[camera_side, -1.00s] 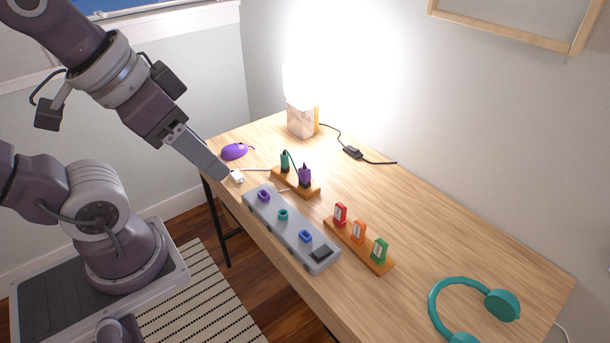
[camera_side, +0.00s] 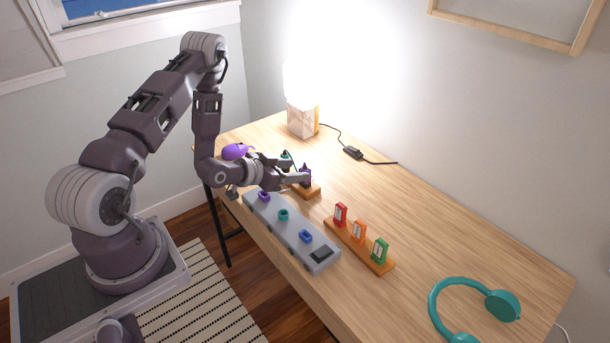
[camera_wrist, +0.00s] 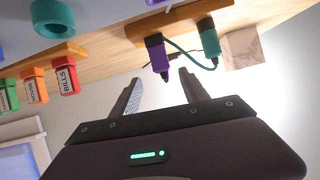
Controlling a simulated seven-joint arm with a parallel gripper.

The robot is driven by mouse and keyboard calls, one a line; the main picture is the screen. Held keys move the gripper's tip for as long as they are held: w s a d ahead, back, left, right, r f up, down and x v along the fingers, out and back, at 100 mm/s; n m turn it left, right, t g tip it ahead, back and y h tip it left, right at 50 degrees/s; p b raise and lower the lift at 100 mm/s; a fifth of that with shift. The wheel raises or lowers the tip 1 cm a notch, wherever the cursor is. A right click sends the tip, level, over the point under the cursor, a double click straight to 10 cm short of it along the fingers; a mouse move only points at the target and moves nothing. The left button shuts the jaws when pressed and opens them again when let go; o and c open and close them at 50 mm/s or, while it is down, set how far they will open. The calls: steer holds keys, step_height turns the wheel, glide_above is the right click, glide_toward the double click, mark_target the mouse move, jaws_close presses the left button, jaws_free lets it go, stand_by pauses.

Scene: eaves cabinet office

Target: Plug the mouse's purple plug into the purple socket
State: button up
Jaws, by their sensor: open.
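The purple plug (camera_side: 305,173) stands in a wooden holder (camera_side: 313,191); it also shows in the wrist view (camera_wrist: 157,54), beside a teal plug (camera_wrist: 209,40). My gripper (camera_side: 299,170) is level, reaching over the holder from the left. Its fingers are apart, and in the wrist view the purple plug lines up with the gap between the fingertips (camera_wrist: 160,80); contact cannot be seen. The purple socket (camera_side: 264,195) is at the far end of the grey power strip (camera_side: 272,222), with nothing in it. The purple mouse (camera_side: 236,151) lies behind my wrist.
The strip also has a teal socket (camera_side: 283,215), a blue socket (camera_side: 305,236) and a black switch (camera_side: 320,254). Red, orange and green labelled blocks stand on a wooden rail (camera_side: 345,246). A lit lamp (camera_side: 302,120) stands behind. Teal headphones (camera_side: 502,305) lie at front right.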

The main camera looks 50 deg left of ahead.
steer(key=shift+s+f+n+t, duration=0.3)
steer(key=shift+s+f+n, duration=0.1)
steer(key=shift+s+f, duration=0.55)
steer(key=x, duration=0.7)
steer(key=shift+w+a+r, duration=0.2)
steer(key=shift+w+r, duration=0.05)
jaws_close()
